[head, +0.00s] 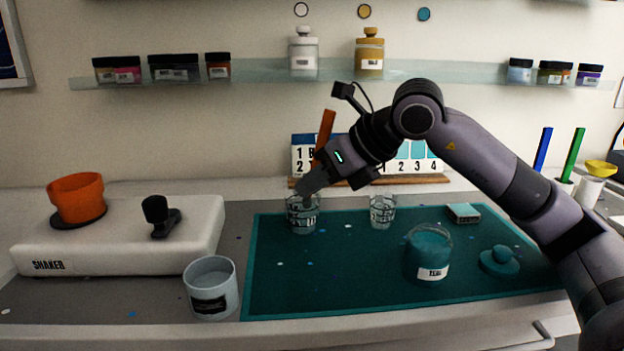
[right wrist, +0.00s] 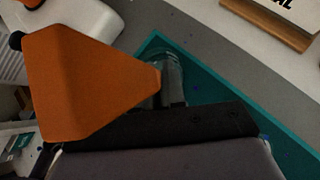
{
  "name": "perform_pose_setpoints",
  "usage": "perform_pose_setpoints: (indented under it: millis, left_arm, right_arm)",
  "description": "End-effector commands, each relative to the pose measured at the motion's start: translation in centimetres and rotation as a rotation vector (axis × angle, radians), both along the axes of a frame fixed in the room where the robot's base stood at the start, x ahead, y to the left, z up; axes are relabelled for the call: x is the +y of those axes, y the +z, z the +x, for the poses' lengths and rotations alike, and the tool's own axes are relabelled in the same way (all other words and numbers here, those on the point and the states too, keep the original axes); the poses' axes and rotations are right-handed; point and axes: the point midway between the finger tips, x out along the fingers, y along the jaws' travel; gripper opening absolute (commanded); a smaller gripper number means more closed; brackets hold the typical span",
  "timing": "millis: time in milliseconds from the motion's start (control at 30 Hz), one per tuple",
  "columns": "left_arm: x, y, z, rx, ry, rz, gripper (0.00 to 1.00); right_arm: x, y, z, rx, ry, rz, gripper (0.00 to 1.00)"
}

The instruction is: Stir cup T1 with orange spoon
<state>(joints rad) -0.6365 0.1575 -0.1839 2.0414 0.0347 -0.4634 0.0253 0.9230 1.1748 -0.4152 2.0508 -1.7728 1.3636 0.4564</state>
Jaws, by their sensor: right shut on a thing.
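My right gripper (head: 308,188) is shut on the orange spoon (head: 324,138), whose flat handle sticks up, tilted slightly, above the jaws. The spoon (right wrist: 88,82) fills much of the left of the right wrist view. The gripper is right over a clear marked cup (head: 303,218) at the mat's back left. The spoon's lower end is hidden by the gripper and cup, so I cannot tell how deep it reaches. A second clear cup (head: 382,211) stands to the right. I cannot read which cup is T1. My left gripper is not in view.
Both cups stand on a teal mat (head: 345,290). A teal jar (head: 428,255) and its lid (head: 499,261) are at the right. A shaker (head: 115,240) with an orange cup (head: 77,198) and a grey cup (head: 211,287) stand left. Blue (head: 543,152) and green (head: 573,153) sticks stand far right.

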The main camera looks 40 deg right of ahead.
Motion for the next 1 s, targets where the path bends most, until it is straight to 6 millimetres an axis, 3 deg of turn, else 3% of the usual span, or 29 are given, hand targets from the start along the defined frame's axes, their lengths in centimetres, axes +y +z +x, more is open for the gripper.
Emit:
perform_pose_setpoints:
  millis: [33,367,1000]
  left_arm:
    - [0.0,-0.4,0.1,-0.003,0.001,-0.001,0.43]
    - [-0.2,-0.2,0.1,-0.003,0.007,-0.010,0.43]
    - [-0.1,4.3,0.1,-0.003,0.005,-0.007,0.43]
  right_arm:
    - [1.1,-0.9,0.1,0.006,0.024,0.017,0.00]
    - [1.1,-0.8,0.1,0.006,0.023,0.017,0.00]
    - [0.2,5.4,-0.8,0.001,0.019,0.014,0.00]
